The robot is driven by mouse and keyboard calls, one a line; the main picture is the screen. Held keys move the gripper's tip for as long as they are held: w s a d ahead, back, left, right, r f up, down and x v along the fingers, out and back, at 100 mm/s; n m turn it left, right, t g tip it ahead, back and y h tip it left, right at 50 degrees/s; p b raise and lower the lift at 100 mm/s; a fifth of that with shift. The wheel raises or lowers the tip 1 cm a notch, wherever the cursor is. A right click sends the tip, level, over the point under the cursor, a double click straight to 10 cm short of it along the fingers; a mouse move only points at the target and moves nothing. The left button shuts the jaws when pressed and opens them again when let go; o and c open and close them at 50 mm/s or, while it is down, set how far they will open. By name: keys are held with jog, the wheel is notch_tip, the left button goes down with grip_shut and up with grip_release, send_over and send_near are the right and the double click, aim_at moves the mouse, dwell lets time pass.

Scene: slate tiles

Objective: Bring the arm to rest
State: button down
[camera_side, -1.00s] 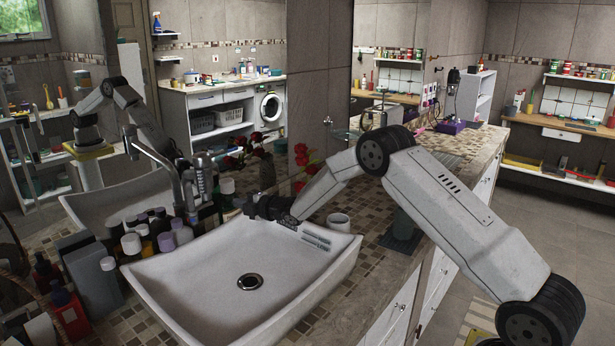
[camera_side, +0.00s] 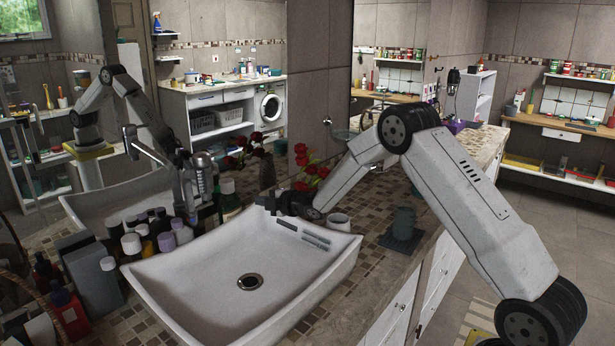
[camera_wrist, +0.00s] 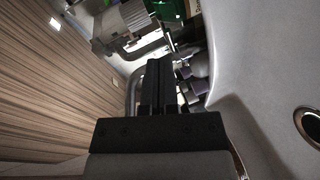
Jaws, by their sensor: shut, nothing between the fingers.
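My gripper (camera_side: 268,203) is at the back rim of the white sink (camera_side: 210,275), above the rim in the side view. In the wrist view my gripper (camera_wrist: 160,85) shows as two black fingers lying side by side, shut with nothing between them. The sink's inner wall fills the right of the wrist view, with the drain (camera_wrist: 310,127) at its edge. My arm reaches in from the right of the side view, bent at a raised elbow. I cannot tell the exact gap between the fingers and the rim.
The tap (camera_side: 185,170) and several bottles (camera_side: 150,235) stand left of the gripper. Red flowers (camera_side: 305,165) are behind it. A white cup (camera_side: 339,222) and a dark green cup (camera_side: 404,222) on a dark mat stand to the right. Room above the sink basin is free.

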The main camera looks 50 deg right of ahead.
jog(key=s+a+f+m+g, duration=0.1)
jog(key=s+a+m+g, duration=0.3)
jog(key=s, duration=0.8)
jog(key=s+a+f+m+g+h, duration=0.1)
jog(key=s+a+m+g, duration=0.3)
jog(key=s+m, duration=0.3)
jog(key=s+a+f+m+g+h, duration=0.1)
jog(key=s+a+m+g, duration=0.3)
jog(key=s, duration=1.3)
jog(key=shift+s+a+m+g, duration=0.15)
jog(key=shift+s+m+g, duration=0.2)
jog(key=shift+m, duration=0.55)
jog(key=shift+w, duration=0.1)
